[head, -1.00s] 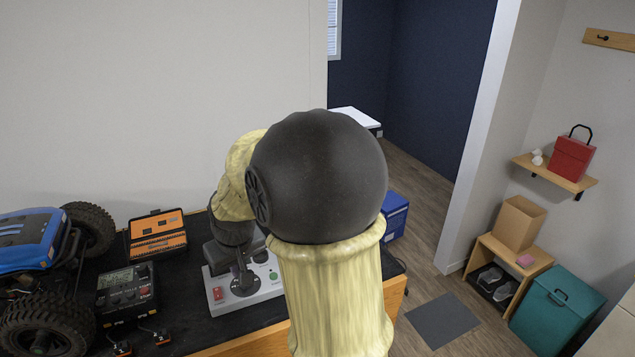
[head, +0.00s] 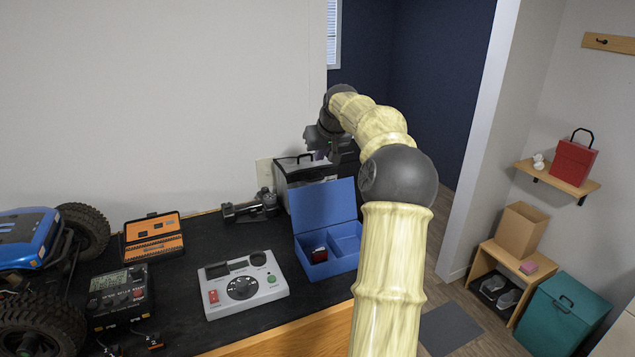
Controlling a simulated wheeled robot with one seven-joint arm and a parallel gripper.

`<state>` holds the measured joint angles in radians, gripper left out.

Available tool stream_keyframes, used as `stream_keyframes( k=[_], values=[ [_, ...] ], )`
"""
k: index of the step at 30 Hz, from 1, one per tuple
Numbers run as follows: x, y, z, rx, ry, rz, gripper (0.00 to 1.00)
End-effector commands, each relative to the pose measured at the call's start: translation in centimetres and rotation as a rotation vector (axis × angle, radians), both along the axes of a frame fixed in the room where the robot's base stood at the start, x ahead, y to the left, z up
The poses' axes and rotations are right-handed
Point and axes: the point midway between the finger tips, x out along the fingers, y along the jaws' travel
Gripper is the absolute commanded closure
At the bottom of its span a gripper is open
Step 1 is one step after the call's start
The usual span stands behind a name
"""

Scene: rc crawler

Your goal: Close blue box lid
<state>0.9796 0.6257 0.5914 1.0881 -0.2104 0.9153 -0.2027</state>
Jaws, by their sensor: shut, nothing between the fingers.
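The blue box (head: 336,264) sits on the black bench top near its right end. Its lid (head: 325,211) stands open, tilted up at the back. My gripper (head: 318,152) is at the end of my raised arm, above and behind the top of the lid, in front of the wall. It is shut and empty and appears apart from the lid. My arm passes to the right of the box.
A dark case with a pale lid (head: 304,164) stands behind the blue box. A dark metal tool (head: 250,206) lies left of it. A grey control panel (head: 242,284), a black meter (head: 121,297), an orange case (head: 153,238) and a blue crawler (head: 28,240) fill the left.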

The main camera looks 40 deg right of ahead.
Motion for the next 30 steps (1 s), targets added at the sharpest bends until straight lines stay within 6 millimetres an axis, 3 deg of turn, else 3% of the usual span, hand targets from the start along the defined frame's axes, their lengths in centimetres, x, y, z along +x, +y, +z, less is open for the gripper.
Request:
stream_keyframes(
  k=[11, 27, 30],
  values=[
    [0.6, 0.0, -0.8, 0.0, 0.002, 0.002, 1.0],
    [5.2, -1.4, -7.5, 0.002, 0.002, 0.002, 1.0],
    [5.2, -1.5, -8.2, -0.001, 0.0, -0.001, 1.0]
  ],
)
